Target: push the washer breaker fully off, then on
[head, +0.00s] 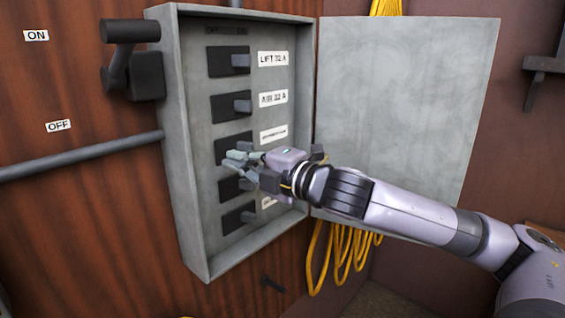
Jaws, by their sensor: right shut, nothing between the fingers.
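An open grey breaker panel (190,150) on the wall holds a column of several black breakers with grey toggles. Faint OFF and ON marks sit at the top left and right. The top breaker (229,62), labelled LIFT 32 A, and the AIR 32 A breaker (231,105) have their toggles to the right. I cannot read which breaker is the washer's; the lower labels are small or covered. My right gripper (236,162) is shut and empty, its fingertips in front of the third and fourth breakers. It hides the third toggle; contact cannot be told. My left gripper is out of view.
The panel door (410,100) stands open to the right, behind my right arm. A black lever switch (130,60) with ON and OFF labels is left of the panel. A grey pipe (80,157) runs along the wall. Yellow cable (340,258) hangs below the door.

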